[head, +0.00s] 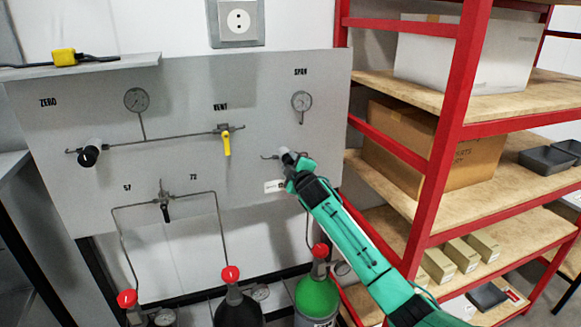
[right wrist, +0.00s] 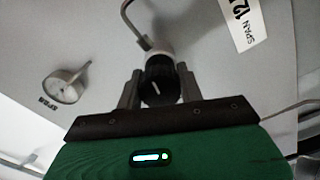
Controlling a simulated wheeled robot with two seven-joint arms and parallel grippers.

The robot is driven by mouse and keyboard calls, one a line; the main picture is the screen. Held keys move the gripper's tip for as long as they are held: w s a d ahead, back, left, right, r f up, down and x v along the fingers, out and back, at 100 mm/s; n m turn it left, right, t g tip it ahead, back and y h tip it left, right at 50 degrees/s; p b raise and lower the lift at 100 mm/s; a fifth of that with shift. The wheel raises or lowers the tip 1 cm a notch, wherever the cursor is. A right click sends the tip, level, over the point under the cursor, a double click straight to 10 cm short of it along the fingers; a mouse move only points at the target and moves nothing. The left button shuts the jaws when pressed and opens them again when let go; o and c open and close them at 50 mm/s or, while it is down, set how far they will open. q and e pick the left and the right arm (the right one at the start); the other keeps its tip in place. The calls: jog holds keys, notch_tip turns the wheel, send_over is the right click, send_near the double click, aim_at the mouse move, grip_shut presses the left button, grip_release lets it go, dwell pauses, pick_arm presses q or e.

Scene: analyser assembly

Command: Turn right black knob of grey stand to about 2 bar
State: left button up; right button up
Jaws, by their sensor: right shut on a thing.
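The grey stand (head: 80,120) is an upright panel with a left black knob (head: 88,156) below ZERO. The right black knob (right wrist: 158,80) is below the SPAN gauge. In the head view my right gripper (head: 290,163) covers most of it. In the right wrist view my right gripper (right wrist: 158,88) has one finger on each side of the black knob and is shut on it. The SPAN gauge (head: 302,101) is above the gripper; it shows side-on in the right wrist view (right wrist: 63,86), and its reading is too small to tell. My left gripper is not in view.
A yellow valve handle (head: 227,144) hangs under VENT, left of my right gripper. A red shelf rack (head: 452,110) with boxes stands close to the right of my arm. Red-capped bottles, one green (head: 317,297), stand below the panel.

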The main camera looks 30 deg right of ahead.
jog(key=m, duration=0.2)
jog(key=m+b, duration=0.1)
jog(key=m, duration=0.1)
jog(key=shift+f+m, duration=0.2)
jog(key=shift+m, duration=0.1)
jog(key=shift+m+b, duration=0.4)
jog(key=shift+m, duration=1.9)
jog(key=o, duration=1)
jog(key=shift+r, duration=0.1)
jog(key=b+v, duration=0.5)
jog(key=v, duration=0.9)
jog(key=shift+d, duration=0.1)
